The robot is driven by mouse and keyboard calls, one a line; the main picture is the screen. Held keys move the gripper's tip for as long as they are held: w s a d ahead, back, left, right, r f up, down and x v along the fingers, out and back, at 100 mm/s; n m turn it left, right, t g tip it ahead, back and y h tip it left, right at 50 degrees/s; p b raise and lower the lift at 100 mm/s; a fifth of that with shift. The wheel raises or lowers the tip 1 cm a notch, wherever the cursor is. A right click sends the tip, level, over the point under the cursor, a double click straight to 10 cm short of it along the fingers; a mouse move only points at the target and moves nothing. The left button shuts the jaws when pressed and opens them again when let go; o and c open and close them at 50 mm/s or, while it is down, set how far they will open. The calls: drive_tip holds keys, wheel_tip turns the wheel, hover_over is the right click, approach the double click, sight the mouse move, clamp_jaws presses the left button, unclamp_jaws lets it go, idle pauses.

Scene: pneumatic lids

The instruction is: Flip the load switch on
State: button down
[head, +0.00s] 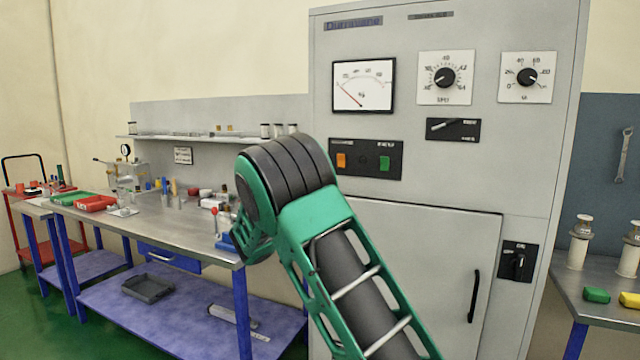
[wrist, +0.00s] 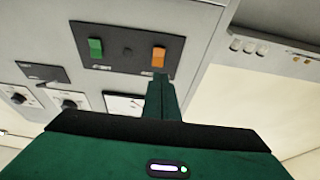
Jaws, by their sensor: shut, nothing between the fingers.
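A black switch plate (head: 365,159) on the grey cabinet carries an orange rocker (head: 341,160) on its left and a green rocker (head: 384,162) on its right. Their labels are too small to read surely, so I cannot tell which one is the load switch. The wrist view shows the plate turned over, with the green rocker (wrist: 95,48) left and the orange rocker (wrist: 158,57) right. My gripper (wrist: 161,80) is shut and empty, its tips close to the orange rocker; contact cannot be told. In the head view my arm hides the gripper.
The cabinet also has a needle meter (head: 363,85), two dials (head: 444,77) (head: 527,77), a lever switch (head: 453,129) and a lower rotary switch (head: 517,262). Its door (head: 430,270) is closed. A cluttered workbench (head: 150,215) stands left, another table (head: 610,290) right.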

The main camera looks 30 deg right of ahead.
sight(341, 160)
drive_tip(key=x, duration=1)
drive_tip(key=shift+w+d, duration=0.15)
drive_tip(key=shift+r, duration=0.15)
